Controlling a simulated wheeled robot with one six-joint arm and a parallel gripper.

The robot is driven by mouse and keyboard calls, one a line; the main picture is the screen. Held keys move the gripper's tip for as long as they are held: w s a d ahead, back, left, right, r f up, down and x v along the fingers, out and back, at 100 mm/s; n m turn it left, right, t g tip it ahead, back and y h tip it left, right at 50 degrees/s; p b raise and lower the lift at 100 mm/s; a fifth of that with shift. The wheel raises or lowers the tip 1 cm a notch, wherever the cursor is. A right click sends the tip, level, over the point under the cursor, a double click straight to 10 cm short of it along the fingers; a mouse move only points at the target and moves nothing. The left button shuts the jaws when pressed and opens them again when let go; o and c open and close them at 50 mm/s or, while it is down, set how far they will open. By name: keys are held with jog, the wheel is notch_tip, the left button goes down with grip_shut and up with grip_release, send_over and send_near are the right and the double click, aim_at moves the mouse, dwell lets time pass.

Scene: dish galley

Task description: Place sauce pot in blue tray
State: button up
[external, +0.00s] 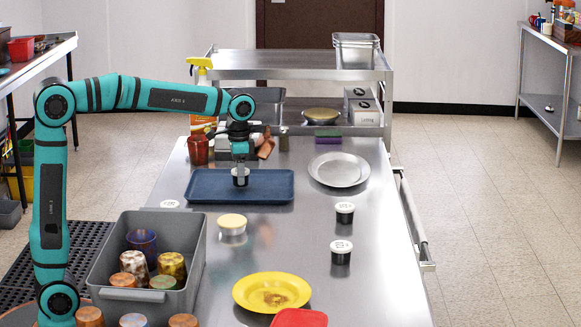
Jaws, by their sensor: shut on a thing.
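A blue tray (278,187) lies flat on the steel table. My gripper (240,168) points down over the tray's middle and is shut on a small dark sauce pot (240,181), whose top is partly hidden by the fingers. The pot is upright at the tray; I cannot tell whether its base touches the surface. Two similar dark pots with white marked lids stand upright on the table to the right, one farther back (344,213) and one nearer (341,253).
A grey bin (196,255) with several cups stands front left. A cream-lidded tub (232,226), yellow plate (272,292) and red item (299,318) are nearer. A metal plate (338,172) sits right of the tray. The table's right side has free room.

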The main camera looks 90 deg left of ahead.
jog(key=shift+f, duration=0.6)
jog(key=shift+f, duration=0.1)
jog(key=o, duration=1)
notch_tip(320, 180, up, 12)
jog(key=shift+r, duration=0.15)
